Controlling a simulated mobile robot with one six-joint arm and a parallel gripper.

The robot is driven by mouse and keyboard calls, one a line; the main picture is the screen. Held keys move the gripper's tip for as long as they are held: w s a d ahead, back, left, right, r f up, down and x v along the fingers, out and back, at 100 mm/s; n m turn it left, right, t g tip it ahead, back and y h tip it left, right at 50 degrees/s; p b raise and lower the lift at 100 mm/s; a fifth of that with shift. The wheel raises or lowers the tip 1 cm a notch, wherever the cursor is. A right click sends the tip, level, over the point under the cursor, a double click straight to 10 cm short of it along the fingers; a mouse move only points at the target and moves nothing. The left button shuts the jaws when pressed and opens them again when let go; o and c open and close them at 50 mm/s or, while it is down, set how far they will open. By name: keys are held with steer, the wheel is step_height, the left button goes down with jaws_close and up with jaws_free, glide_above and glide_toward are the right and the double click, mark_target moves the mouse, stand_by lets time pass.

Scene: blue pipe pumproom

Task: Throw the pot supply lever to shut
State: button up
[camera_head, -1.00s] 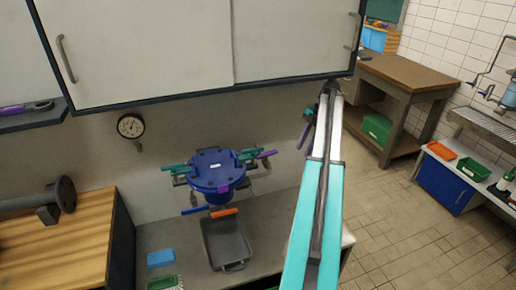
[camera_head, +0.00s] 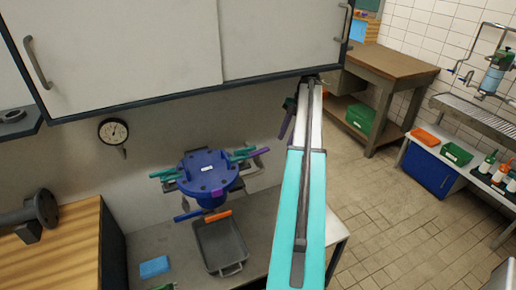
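I cannot tell which one is the supply lever. My teal and white arm reaches up the middle right of the picture. Its far end, with my gripper (camera_head: 288,118), is small and dark, right of the pot and apart from it. Its fingers cannot be made out.
A grey tray (camera_head: 237,268) lies on the bench before the pot, with a blue block (camera_head: 154,266) to its left. The white cabinet (camera_head: 130,55) overhangs the bench. A gauge (camera_head: 114,131) is on the wall. Tiled floor (camera_head: 390,215) is clear at right.

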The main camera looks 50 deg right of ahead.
mark_target(259, 152)
steer(key=shift+w+a, duration=0.2)
steer(key=w+a+p, duration=0.1)
steer(key=a, duration=0.3)
steer(key=w+a+p, duration=0.1)
steer(key=a+p, duration=0.1)
steer(key=a, duration=0.2)
steer(key=w+a+p, duration=0.1)
steer(key=a, duration=0.3)
steer(key=shift+f+p, duration=0.55)
steer(key=shift+f, duration=0.05)
steer(key=shift+c, duration=0.4)
jaws_close()
